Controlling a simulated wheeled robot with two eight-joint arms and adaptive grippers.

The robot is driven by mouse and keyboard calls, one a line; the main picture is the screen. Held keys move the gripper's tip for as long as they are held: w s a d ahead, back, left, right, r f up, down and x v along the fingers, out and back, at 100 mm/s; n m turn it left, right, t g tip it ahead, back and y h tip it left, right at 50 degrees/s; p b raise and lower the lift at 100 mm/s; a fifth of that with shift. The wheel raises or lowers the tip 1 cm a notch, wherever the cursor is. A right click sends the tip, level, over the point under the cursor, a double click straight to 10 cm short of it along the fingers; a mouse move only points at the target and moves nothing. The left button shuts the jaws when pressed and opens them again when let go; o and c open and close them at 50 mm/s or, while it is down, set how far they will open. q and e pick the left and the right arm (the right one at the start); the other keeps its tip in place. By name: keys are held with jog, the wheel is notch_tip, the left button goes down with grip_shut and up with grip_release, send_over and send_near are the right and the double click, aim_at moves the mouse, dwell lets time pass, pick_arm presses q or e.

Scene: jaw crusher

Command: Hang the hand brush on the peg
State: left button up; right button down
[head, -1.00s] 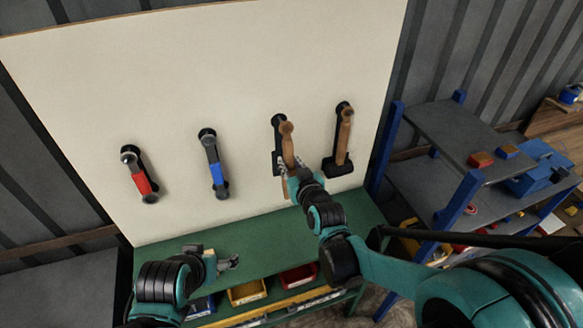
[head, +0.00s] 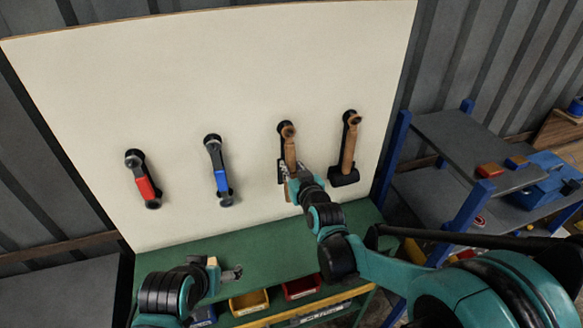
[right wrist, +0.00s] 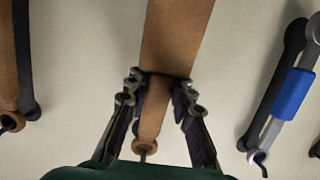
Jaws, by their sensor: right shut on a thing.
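The hand brush (head: 289,150) has a brown wooden handle and stands upright at the third dark outline on the pale board. My right gripper (head: 291,175) is shut on it from below, in front of the board. In the right wrist view the wood of the brush (right wrist: 178,30) runs between the fingers of the right gripper (right wrist: 160,82). Its narrow end lies over a small metal peg hook (right wrist: 147,154); I cannot tell if the hook passes through it. The brush's bristles are hidden. My left gripper (head: 234,273) is low over the green bench, its jaws unclear.
A blue-posted shelf (head: 450,140) stands to the right.

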dwell(0.3)
jog(key=c, duration=1.2)
grip_release()
jog(key=v, duration=1.2)
jog(key=s+d+f+m+g+h+b, duration=0.1)
jog(key=s+d+f+g+b, duration=0.1)
jog(key=s+d+f+b, duration=0.3)
jog(key=s+d+f+m+g+h+b, duration=0.1)
jog(key=s+d+f+g+h+b, duration=0.1)
jog(key=s+f+b, duration=0.5)
jog(key=s+d+f+m+g+h+b, duration=0.1)
jog(key=s+d+f+g+b, duration=0.2)
jog(key=f, duration=1.2)
jog(key=shift+s+d+m+g+h+b, duration=0.1)
jog(key=shift+s+d+h+b, duration=0.05)
jog(key=shift+s+d+b, duration=0.5)
jog(key=shift+s+d+m+g+h+b, duration=0.1)
jog(key=shift+s+d+b, duration=0.25)
jog(key=shift+d+b, duration=0.35)
jog(key=shift+s+d+m+g+h+b, duration=0.15)
jog(key=shift+s+d+b, duration=0.35)
jog(key=shift+d, duration=0.45)
